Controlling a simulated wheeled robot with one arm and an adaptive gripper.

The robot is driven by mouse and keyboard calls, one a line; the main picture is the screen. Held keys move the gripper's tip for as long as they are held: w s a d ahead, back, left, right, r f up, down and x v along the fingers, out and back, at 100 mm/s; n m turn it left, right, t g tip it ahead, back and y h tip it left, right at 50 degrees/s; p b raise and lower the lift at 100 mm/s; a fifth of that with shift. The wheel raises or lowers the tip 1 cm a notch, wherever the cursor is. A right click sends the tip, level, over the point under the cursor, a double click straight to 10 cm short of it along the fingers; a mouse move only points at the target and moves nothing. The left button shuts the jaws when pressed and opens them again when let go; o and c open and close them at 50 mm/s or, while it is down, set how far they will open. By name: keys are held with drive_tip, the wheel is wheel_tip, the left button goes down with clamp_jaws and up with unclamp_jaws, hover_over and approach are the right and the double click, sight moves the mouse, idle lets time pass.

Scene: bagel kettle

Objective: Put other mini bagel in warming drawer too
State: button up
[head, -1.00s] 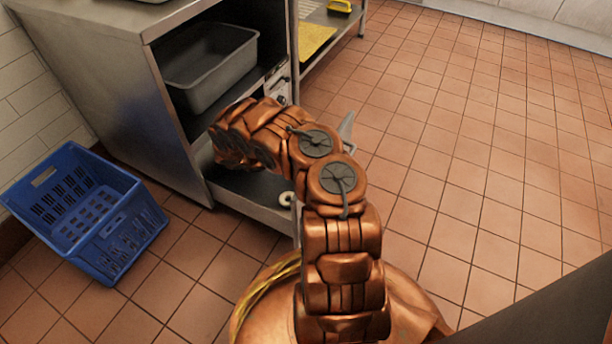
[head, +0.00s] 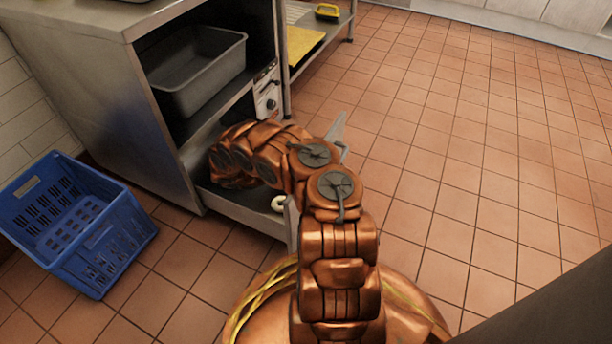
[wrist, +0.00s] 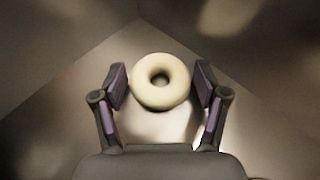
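One mini bagel (wrist: 146,94), a pale ring, sits centred between the fingertips of my gripper (wrist: 160,84) in the wrist view, with a finger close against each side. Bare metal surfaces meeting in a corner show behind it. Another pale mini bagel (head: 279,203) lies in the low open metal drawer (head: 247,210) in the head view, near its right front corner. My arm reaches down over this drawer. My gripper and the bagel at it are hidden behind my arm in the head view.
A grey tub (head: 200,75) stands on the shelf above the drawer. A control panel (head: 267,92) is at the cabinet's right. A blue crate (head: 107,253) stands on the floor at left. A low shelf with a yellow board (head: 302,47) is behind. The tiled floor at right is clear.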

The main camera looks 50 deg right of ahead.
drive_tip(key=o, duration=0.3)
drive_tip(key=shift+o, duration=0.2)
